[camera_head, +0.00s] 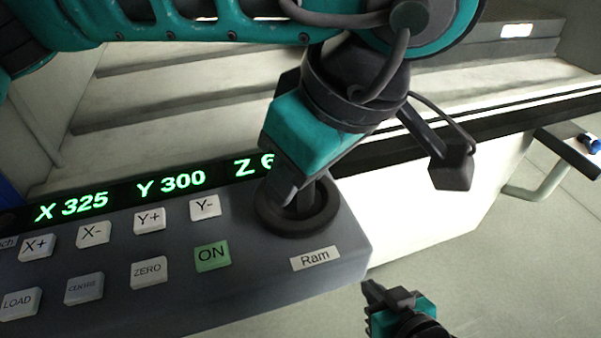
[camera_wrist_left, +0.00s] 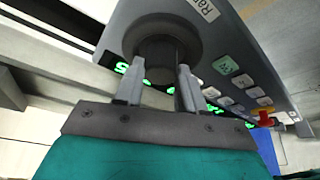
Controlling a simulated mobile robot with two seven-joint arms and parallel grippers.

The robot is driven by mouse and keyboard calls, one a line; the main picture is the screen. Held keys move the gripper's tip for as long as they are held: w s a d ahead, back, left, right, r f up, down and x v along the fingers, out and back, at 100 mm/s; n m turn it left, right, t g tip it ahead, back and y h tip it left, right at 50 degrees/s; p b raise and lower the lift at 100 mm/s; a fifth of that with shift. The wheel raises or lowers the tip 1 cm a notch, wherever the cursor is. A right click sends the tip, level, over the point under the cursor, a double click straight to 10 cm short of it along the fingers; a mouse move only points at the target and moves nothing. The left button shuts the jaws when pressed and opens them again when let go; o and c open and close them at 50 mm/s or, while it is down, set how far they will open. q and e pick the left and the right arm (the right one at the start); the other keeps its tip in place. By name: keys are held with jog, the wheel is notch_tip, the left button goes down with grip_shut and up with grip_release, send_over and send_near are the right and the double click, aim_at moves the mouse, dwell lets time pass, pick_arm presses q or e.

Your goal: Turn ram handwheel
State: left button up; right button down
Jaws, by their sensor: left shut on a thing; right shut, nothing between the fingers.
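The ram handwheel (camera_head: 331,214) is a dark round wheel on the right end of the grey control panel, behind a white label reading "Ram" (camera_head: 315,258). My left gripper (camera_head: 303,195) comes down on it from above and is shut on its central hub. In the left wrist view the two fingers (camera_wrist_left: 160,75) stand on either side of the hub, with the wheel's dark rim (camera_wrist_left: 192,32) around it. The far side of the hub is hidden. My right gripper (camera_head: 373,290) is shut and empty, low at the right, apart from the panel.
The panel (camera_head: 235,292) carries several white buttons, a lit green ON button (camera_head: 212,255) and a display (camera_head: 120,198) reading X 325, Y 300 and a partly covered Z value. A red knob (camera_wrist_left: 265,118) shows in the left wrist view. Open floor (camera_head: 500,270) lies to the right.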

pick_arm(q)
jog(key=shift+m, duration=0.3)
pick_arm(e)
jog(key=shift+w, duration=0.1)
pick_arm(q)
jog(key=o, duration=0.9)
jog(key=shift+o, duration=0.7)
pick_arm(e)
jog(key=shift+d+f, duration=0.1)
jog(key=shift+f, duration=0.1)
jog(key=shift+s, duration=0.2)
pick_arm(q)
jog(key=p+v, duration=0.3)
jog(key=v, duration=1)
jog(key=shift+a+p, duration=0.2)
jog(key=shift+p, duration=0.2)
pick_arm(e)
jog(key=shift+s+d+r+h, duration=0.15)
jog(key=shift+d+r, duration=0.15)
jog(key=shift+r, duration=0.2)
jog(key=shift+w+d+r+h, duration=0.15)
jog(key=shift+d+r, duration=0.15)
jog(key=shift+r, duration=0.15)
pick_arm(q)
jog(key=shift+s, duration=0.15)
pick_arm(e)
jog(key=shift+s, duration=0.2)
